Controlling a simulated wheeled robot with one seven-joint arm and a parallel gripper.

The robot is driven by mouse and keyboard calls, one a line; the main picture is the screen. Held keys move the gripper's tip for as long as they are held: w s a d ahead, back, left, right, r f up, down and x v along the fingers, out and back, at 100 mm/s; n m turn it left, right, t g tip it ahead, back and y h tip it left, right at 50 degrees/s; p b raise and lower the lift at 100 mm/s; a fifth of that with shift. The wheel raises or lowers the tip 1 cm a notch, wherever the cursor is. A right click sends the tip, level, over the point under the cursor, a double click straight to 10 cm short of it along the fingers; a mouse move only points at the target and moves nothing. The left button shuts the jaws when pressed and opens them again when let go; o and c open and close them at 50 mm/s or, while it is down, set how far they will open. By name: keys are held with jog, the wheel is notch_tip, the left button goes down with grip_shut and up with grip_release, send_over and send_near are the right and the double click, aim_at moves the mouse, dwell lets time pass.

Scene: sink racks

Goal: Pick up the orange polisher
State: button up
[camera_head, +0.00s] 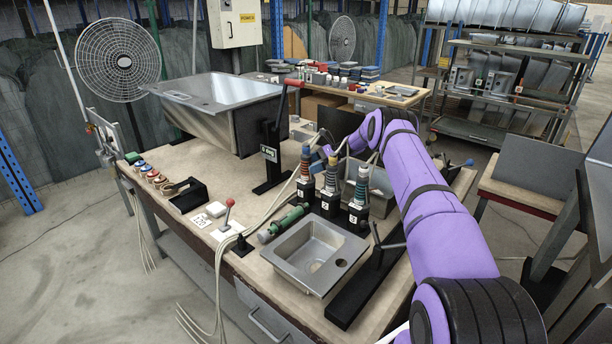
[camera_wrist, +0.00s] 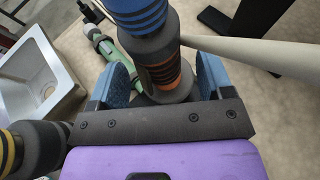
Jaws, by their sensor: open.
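The orange polisher (camera_head: 305,168) is the leftmost of three upright tools behind the small sink in the head view. In the wrist view the polisher (camera_wrist: 165,72), with blue bands above and an orange band lower down, rises between the two blue fingers. My gripper (camera_wrist: 164,82) is open, with a finger on each side and visible gaps to the polisher. How deep the polisher sits between them I cannot tell. In the head view my gripper (camera_head: 318,160) is small and partly hidden among the tool tops, at the end of my purple arm.
A yellow-banded tool (camera_head: 330,178) stands close by, also at the wrist view's left edge (camera_wrist: 14,150). A third tool (camera_head: 360,190) stands to its right. A green tool (camera_head: 282,222) lies beside the steel sink (camera_head: 314,256). A pale hose (camera_wrist: 240,50) runs past the polisher.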

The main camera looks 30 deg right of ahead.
aim_at(303, 144)
jog(key=x, duration=0.2)
jog(key=shift+w+a+f, duration=0.1)
jog(key=shift+a, duration=0.3)
jog(key=c, duration=1.3)
jog(key=shift+o, duration=0.2)
jog(key=shift+r, duration=0.25)
notch_tip(303, 144, up, 10)
jog(key=shift+f, duration=0.15)
